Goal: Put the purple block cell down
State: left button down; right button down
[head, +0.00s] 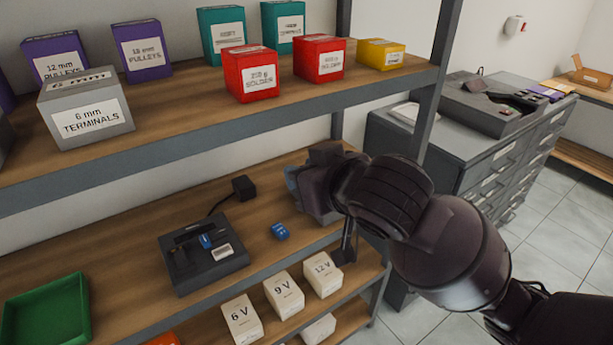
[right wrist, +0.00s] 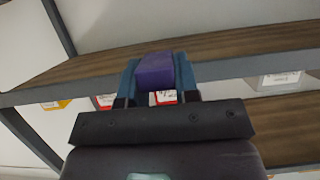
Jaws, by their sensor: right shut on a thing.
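The purple block cell (right wrist: 155,72) is between the blue fingers of my right gripper (right wrist: 158,75) in the right wrist view. The gripper is shut on it. In the head view my right gripper (head: 294,183) is over the right part of the middle shelf (head: 130,245), and its own arm hides most of it. I cannot make out the block in that view. Whether it touches the shelf is unclear. My left gripper is not in view.
A dark charger (head: 205,262) holding a blue cell and a loose blue cell (head: 280,231) lie left of the gripper. A black adapter (head: 243,187) sits behind. White voltage boxes (head: 283,297) stand below. The upper shelf (head: 200,118) overhangs; a post (head: 430,110) stands right.

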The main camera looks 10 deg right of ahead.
jog(key=w+a+m+t+h, duration=0.1)
jog(key=w+a+m+h, duration=0.4)
jog(key=a, duration=0.5)
jog(key=s+d+f+n+g+y, duration=0.1)
jog(key=d+f+n+g+y, duration=0.4)
jog(key=f+n+g+y, duration=0.6)
jog(key=shift+s+n+g+y, duration=0.4)
jog(key=shift+n+g+y, duration=0.65)
jog(key=shift+n, duration=2.35)
jog(key=shift+f+t+y, duration=0.1)
jog(key=shift+t+y, duration=0.15)
